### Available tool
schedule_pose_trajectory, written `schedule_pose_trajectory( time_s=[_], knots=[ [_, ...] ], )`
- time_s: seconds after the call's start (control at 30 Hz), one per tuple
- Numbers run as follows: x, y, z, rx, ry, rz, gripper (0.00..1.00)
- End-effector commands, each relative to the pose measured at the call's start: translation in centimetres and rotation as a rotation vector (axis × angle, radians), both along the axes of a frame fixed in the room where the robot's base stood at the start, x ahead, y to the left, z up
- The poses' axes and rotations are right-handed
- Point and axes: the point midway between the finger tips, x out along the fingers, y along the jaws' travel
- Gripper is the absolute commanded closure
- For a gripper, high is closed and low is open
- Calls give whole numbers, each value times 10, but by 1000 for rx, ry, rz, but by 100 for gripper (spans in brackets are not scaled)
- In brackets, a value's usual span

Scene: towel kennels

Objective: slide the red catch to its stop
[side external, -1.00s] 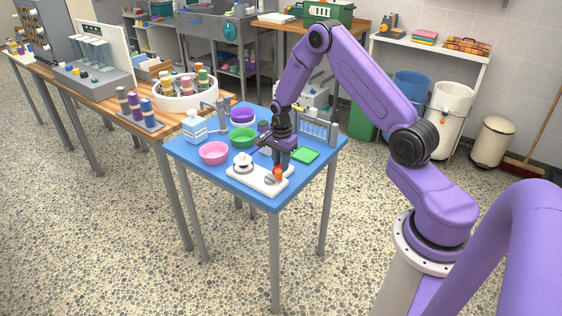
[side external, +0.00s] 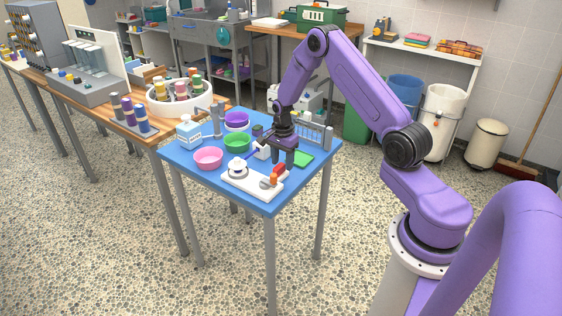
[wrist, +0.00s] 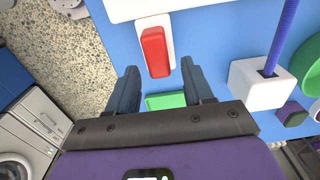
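The red catch (wrist: 154,52) is a red block on a narrow white strip in the wrist view, near the strip's end closest to my gripper. In the side view the red catch (side external: 279,170) shows at the far right end of the white board (side external: 240,186). My gripper (wrist: 159,70) has its two fingers apart with nothing between them. The fingertips lie just short of the catch, one to each side of its line. In the side view my gripper (side external: 283,160) is beside and above the catch; whether it touches is hard to tell there.
A green pad (side external: 303,158) lies to the right on the blue table. A white block (wrist: 258,85) with a blue rod stands near my gripper. Pink (side external: 208,158), green (side external: 237,142) and purple (side external: 236,121) bowls stand to the left. A rack (side external: 318,134) stands at the back right.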

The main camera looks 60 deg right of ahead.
Motion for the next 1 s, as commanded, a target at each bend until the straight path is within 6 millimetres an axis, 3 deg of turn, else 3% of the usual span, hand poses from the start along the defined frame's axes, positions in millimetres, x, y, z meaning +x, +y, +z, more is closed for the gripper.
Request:
schedule_pose_trajectory(
  time_s=[0.37,0.57,1.0],
  knots=[
    [1,2,10,1,0,2,49],
    [1,3,43,0,-3,3,49],
    [1,2,135,-1,-4,2,49]
  ],
)
